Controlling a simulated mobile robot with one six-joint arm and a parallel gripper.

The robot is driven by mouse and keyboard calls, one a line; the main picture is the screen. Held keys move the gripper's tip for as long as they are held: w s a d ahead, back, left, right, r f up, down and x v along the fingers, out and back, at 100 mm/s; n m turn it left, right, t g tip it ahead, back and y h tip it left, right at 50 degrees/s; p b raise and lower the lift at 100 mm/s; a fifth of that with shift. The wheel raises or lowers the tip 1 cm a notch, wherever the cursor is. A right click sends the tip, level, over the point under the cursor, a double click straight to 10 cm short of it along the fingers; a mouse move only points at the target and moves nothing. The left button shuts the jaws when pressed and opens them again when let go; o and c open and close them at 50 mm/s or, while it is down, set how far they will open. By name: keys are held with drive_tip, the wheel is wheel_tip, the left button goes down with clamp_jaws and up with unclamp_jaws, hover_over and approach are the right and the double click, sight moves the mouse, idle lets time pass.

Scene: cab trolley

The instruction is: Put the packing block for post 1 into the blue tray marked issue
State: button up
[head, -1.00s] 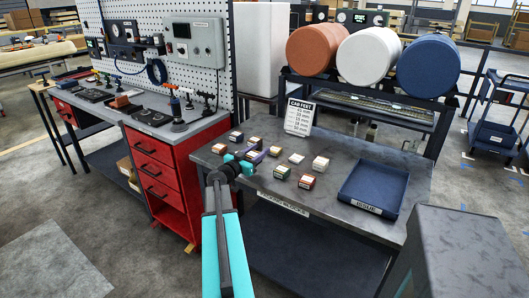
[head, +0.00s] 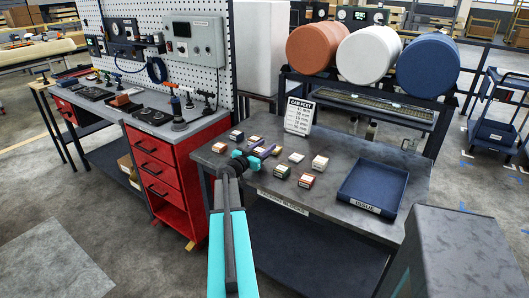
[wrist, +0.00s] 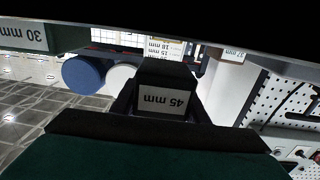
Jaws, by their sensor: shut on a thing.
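My gripper (head: 256,152) is low over the left part of the grey bench, among the small packing blocks. In the wrist view it is shut on a dark block (wrist: 163,100) with a white label that reads 45 mm upside down in the picture. I cannot tell if this block touches the bench. Other labelled blocks stand around it, such as a red one (head: 306,181) and a green one (head: 282,171). A dark green block (wrist: 25,37) marked 30 mm shows in the wrist view. The blue tray (head: 346,203) marked ISSUE is at the bench's right and looks empty.
A white card (head: 298,116) headed CAB FEET stands behind the blocks; its lines are too small to read surely. Orange, white and blue drums (head: 428,67) are racked behind the bench. A red drawer cabinet (head: 160,170) is at left.

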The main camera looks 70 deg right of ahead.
drive_tip(key=shift+w+f, duration=0.1)
drive_tip(key=shift+f, duration=0.55)
drive_tip(key=shift+a+f+b, duration=0.1)
drive_tip(key=shift+f+b, duration=0.4)
drive_tip(key=shift+f, duration=0.3)
drive_tip(key=shift+f+b, duration=0.2)
drive_tip(key=shift+b, duration=0.3)
drive_tip(key=o, duration=1.1)
drive_tip(key=shift+o, duration=0.2)
drive_tip(key=shift+r+p, duration=0.15)
drive_tip(key=shift+p, duration=1.65)
drive_tip(key=shift+w+a+f+b, duration=0.1)
drive_tip(key=shift+a+f+b, duration=0.15)
drive_tip(key=shift+a+b, duration=0.2)
drive_tip(key=shift+b+v, duration=0.6)
drive_tip(key=shift+v, duration=0.45)
drive_tip(key=shift+b+v, duration=1.7)
drive_tip(key=shift+v, duration=3.7)
